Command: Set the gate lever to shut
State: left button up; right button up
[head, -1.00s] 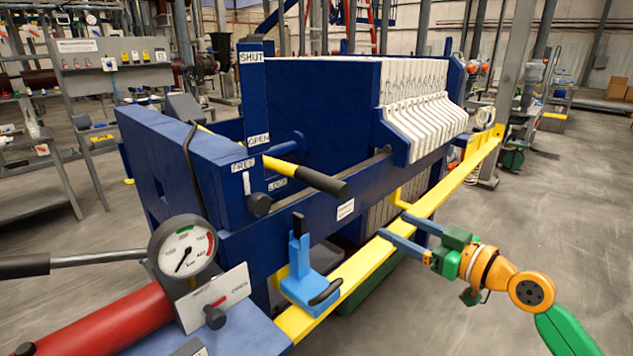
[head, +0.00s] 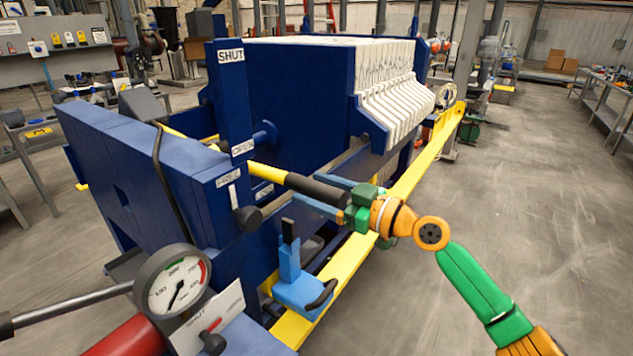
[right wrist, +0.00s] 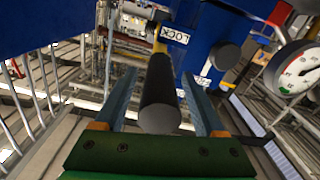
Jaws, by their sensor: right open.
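The gate lever (head: 267,172) is a yellow bar with a thick black grip, sticking out from the blue press beside a post. The post has a SHUT label (head: 231,56) near its top and an OPEN label (head: 243,148) low down. The lever lies low, just below OPEN. My right gripper (head: 308,187) is open, with its blue fingers on either side of the black grip. In the right wrist view the black grip (right wrist: 160,95) lies between the fingers, with a gap visible on both sides. My left gripper is not in view.
A FREE/LOCK plate with a black knob (head: 247,218) is just below the lever. A blue block with a black handle (head: 303,290) sits on the yellow rail (head: 345,265). A pressure gauge (head: 172,284) stands at front left. Open floor lies to the right.

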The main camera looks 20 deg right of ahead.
jog(key=shift+s+d, duration=0.1)
jog(key=shift+d, duration=0.05)
jog(key=shift+c, duration=0.5)
jog(key=shift+s, duration=0.1)
grip_shut()
jog(key=shift+r, duration=0.1)
dwell(0.5)
